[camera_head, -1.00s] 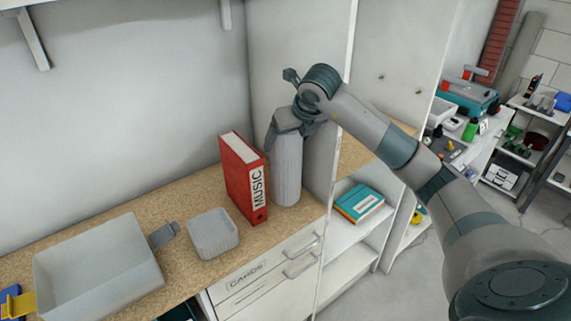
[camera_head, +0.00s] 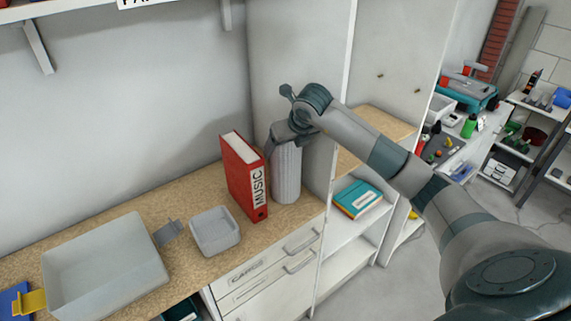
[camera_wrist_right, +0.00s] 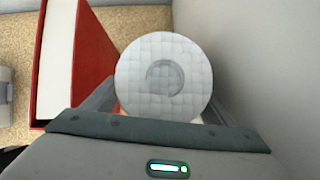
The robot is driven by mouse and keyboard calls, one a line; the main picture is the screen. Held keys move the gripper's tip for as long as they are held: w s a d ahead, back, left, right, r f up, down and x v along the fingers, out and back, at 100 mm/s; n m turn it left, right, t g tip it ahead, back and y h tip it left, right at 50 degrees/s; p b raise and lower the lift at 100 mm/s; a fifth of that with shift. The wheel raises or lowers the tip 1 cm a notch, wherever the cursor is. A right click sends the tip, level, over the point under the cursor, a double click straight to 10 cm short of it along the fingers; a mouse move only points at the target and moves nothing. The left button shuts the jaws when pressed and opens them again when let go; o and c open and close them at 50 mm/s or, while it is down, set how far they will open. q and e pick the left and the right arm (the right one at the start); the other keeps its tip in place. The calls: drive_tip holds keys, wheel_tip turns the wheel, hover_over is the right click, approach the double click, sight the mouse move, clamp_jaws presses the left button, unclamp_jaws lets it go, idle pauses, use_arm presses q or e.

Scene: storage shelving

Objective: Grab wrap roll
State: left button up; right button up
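The wrap roll (camera_head: 286,175) is a pale grey-white cylinder standing upright on the wooden countertop, to the right of a red binder marked MUSIC (camera_head: 245,178). My right gripper (camera_head: 287,140) comes down from above, its fingers on either side of the roll's top. In the right wrist view the roll's round top end (camera_wrist_right: 164,76) with its grey core lies between the spread fingers. The fingers look close to its sides; firm contact cannot be made out. My left gripper is not in view.
The binder stands close on the roll's left and a cabinet side wall (camera_head: 325,180) close on its right. A small grey bin (camera_head: 215,232) and a large grey bin (camera_head: 105,270) are further left on the countertop. Drawers (camera_head: 270,275) are below. Teal books (camera_head: 357,199) lie on a lower shelf.

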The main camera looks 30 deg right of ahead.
drive_tip(key=c, duration=0.9)
drive_tip(key=shift+r, duration=0.1)
